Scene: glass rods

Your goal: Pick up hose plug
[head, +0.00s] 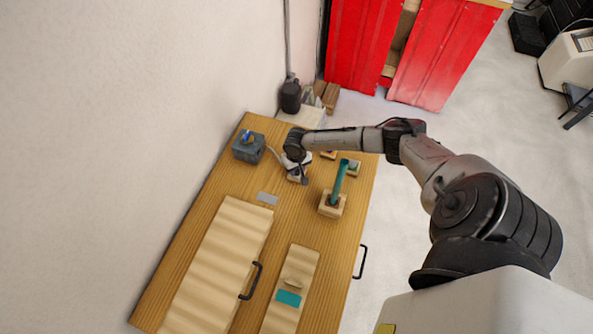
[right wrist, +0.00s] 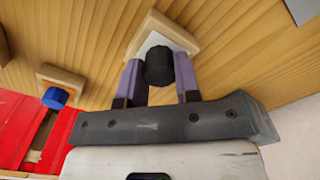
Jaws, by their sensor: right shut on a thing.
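The hose plug looks like a short black cylinder (right wrist: 159,66) in the right wrist view. It sits between the two purple fingers of my right gripper (right wrist: 160,80), which is shut on it. Behind the plug is a white pad with a wooden rim (right wrist: 185,38); I cannot tell whether the plug touches it. In the head view my right gripper (head: 302,178) is low over the far part of the wooden table, and the plug is hidden or too small to make out. My left gripper is not in view.
A teal rod (head: 339,180) stands in a wooden block (head: 331,204) right of the gripper. A grey box (head: 248,149) is at the table's left edge. A blue cap (right wrist: 55,98) shows in the wrist view.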

